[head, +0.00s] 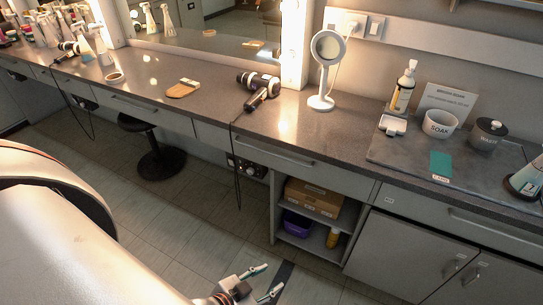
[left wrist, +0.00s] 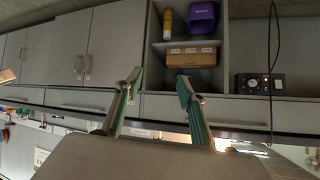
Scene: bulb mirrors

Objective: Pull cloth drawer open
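The drawer fronts run under the dark counter, all looking shut. One grey drawer (head: 275,153) with a long bar handle (head: 262,149) is above the open shelf; another drawer (head: 490,228) is to its right. I cannot tell by a readable label which is the cloth drawer. My left gripper (head: 264,280) is low at the bottom of the head view, open and empty, below and apart from the drawers. In the left wrist view, which is upside down, its two fingers (left wrist: 158,90) are spread, with drawer fronts (left wrist: 205,108) beyond. My right gripper is not in view.
An open shelf holds a cardboard box (head: 313,198), a purple bin (head: 297,223) and a yellow bottle (head: 333,238). Cupboard doors (head: 410,258) stand right of it. A stool (head: 155,150) and hanging cables are left. The counter carries a mirror (head: 326,50) and a hairdryer (head: 258,85).

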